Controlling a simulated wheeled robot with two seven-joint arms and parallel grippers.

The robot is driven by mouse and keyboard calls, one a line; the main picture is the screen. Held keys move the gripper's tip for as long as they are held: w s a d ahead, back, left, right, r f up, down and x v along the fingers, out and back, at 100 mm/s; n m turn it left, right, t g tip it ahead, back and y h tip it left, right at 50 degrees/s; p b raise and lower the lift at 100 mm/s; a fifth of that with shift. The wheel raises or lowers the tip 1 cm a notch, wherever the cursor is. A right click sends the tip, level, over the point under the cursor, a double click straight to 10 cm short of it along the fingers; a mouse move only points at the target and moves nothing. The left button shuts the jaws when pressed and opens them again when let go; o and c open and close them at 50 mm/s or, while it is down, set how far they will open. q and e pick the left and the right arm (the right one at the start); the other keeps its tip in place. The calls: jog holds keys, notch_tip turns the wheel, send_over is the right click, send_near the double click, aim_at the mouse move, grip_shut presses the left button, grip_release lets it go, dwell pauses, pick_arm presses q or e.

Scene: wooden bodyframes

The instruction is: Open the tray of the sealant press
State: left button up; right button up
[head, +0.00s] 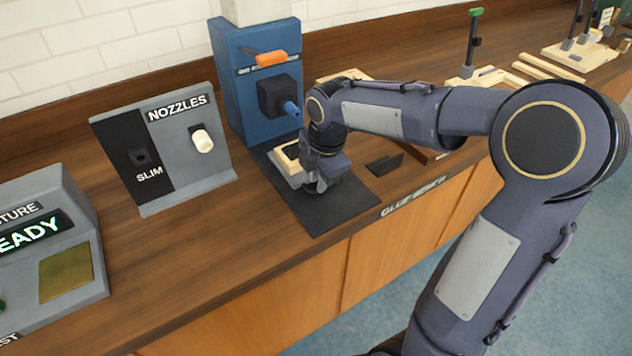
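The blue sealant press (230,95) stands against the back wall, with an orange-handled lever (278,57) and a black head with a blue nozzle (291,107). A flat dark tray or base plate (325,217) extends forward from its foot. A pale piece with a wooden rim (285,168) sits on this plate below the nozzle, partly hidden by my gripper. My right gripper (318,185) points down low over the plate, beside the pale piece. Its fingers are hard to make out, so I cannot tell whether it touches or grips anything. My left gripper is out of view.
A nozzle stand (165,150) marked NOZZLES and SLIM is left of the press. A grey console (50,250) reading READY is at far left. Wooden parts (480,80) and clamps occupy the bench further right.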

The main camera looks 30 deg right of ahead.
jog(key=shift+w+f, duration=0.15)
jog(key=shift+f, duration=0.9)
jog(key=shift+c, duration=0.4)
grip_shut()
